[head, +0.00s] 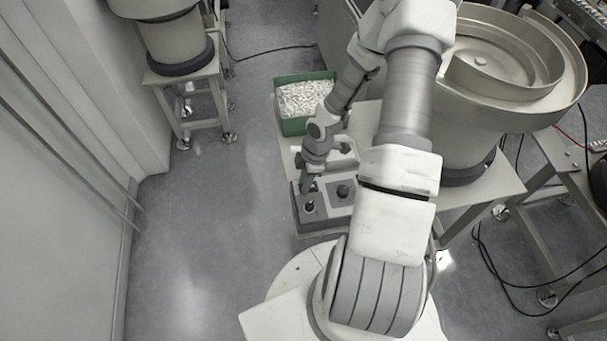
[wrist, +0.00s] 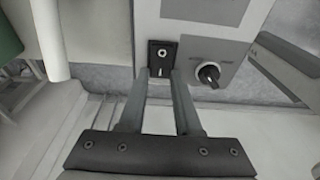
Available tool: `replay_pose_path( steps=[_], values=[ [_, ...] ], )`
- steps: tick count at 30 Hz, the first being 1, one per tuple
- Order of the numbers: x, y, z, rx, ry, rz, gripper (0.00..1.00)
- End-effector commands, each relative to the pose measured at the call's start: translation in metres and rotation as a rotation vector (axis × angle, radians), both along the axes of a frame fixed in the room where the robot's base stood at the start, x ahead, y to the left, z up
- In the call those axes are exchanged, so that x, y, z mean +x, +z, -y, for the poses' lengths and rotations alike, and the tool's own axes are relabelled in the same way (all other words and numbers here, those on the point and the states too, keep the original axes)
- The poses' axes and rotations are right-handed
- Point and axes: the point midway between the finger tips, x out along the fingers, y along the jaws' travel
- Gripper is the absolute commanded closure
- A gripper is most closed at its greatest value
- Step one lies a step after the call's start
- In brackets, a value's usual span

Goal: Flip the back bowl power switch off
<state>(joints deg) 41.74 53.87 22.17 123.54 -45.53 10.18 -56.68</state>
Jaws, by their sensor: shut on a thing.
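Which way the rocker is tilted I cannot tell. My gripper (wrist: 161,78) has its two grey fingers at the switch's lower end, shut on it. In the head view my gripper (head: 308,187) points down at the left part of the control box (head: 322,226).
A black knob (wrist: 209,73) sits right of the switch. A green bin (head: 292,126) of small white parts stands behind the box. A large bowl feeder (head: 455,125) stands close to my arm at right. Another feeder (head: 175,42) is at back left. The left floor is clear.

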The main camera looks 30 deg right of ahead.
Motion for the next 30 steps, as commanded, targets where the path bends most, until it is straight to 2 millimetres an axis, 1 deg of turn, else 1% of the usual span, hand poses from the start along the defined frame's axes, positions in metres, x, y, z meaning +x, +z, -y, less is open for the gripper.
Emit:
replay_pose_path(
  steps=[1,7,17,18,20,21,23,30],
  values=[
    [-0.0026,0.0043,0.0012,0.021,-0.005,-0.001,1.00],
    [-0.0023,0.0021,0.0020,0.064,-0.003,0.017,1.00],
    [-0.0017,0.0004,0.0019,0.068,-0.002,0.020,1.00],
    [-0.0017,0.0005,0.0019,0.068,-0.002,0.020,0.66],
    [-0.0017,0.0005,0.0019,0.068,-0.002,0.020,0.55],
    [-0.0016,0.0005,0.0019,0.068,-0.002,0.020,0.48],
    [-0.0015,0.0006,0.0019,0.067,-0.003,0.021,0.38],
    [-0.0010,0.0008,0.0020,0.068,-0.002,0.022,0.38]
  ],
)
